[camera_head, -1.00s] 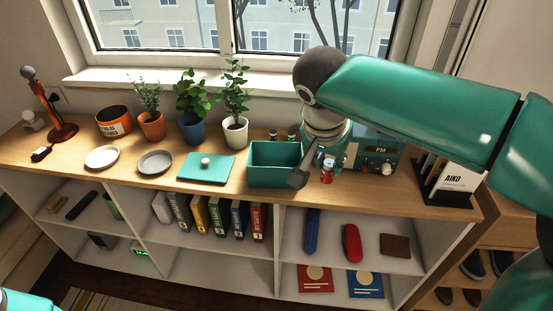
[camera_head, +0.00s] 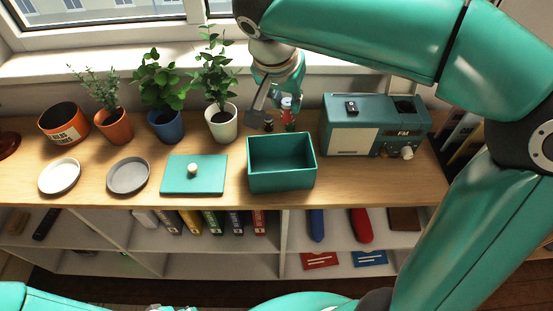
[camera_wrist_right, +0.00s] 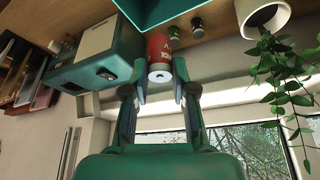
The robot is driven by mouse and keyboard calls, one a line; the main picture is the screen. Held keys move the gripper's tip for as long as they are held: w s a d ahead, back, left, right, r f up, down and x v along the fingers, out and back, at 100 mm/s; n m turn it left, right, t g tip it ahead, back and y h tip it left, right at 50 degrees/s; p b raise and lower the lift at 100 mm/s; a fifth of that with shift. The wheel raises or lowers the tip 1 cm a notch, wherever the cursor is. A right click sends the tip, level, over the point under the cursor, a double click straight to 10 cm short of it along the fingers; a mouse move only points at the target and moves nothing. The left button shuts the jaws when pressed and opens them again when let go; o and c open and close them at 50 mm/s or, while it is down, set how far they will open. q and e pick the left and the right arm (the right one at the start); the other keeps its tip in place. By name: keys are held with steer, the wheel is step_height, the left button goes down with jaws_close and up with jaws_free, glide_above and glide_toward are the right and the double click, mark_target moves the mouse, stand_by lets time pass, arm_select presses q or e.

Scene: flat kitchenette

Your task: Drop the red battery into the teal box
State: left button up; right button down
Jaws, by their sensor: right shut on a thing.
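The red battery (camera_head: 287,103) has a pale band and is between the fingers of my right gripper (camera_head: 276,108), which is shut on it. In the right wrist view the battery (camera_wrist_right: 159,56) stands out beyond the fingertips. My right gripper holds it above the shelf top, behind the teal box in the head view. The open teal box (camera_head: 281,181) looks empty; part of it also shows at the top of the right wrist view (camera_wrist_right: 160,10). Its teal lid (camera_head: 210,182) with a pale knob lies to its left. My left gripper is out of view.
Two small dark cylinders (camera_head: 268,125) stand behind the box. A teal radio (camera_head: 349,138) is to the right. A white-potted plant (camera_head: 222,125) and other pots are left. Two plates (camera_head: 128,176) lie front left. The window is behind.

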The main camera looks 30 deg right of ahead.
mark_target(287, 117)
steer(key=shift+s+d+f+b, duration=0.1)
steer(key=shift+d+f+b, duration=0.05)
steer(key=shift+f+b, duration=2.05)
steer(key=shift+f+p, duration=0.35)
steer(key=shift+p, duration=0.1)
steer(key=c, duration=0.9)
jaws_free()
steer(key=shift+o, duration=0.2)
steer(key=shift+s+r, duration=0.1)
steer(key=v, duration=1.1)
steer(key=shift+a+r, duration=0.2)
steer(key=shift+r, duration=0.1)
steer(key=shift+s, duration=0.1)
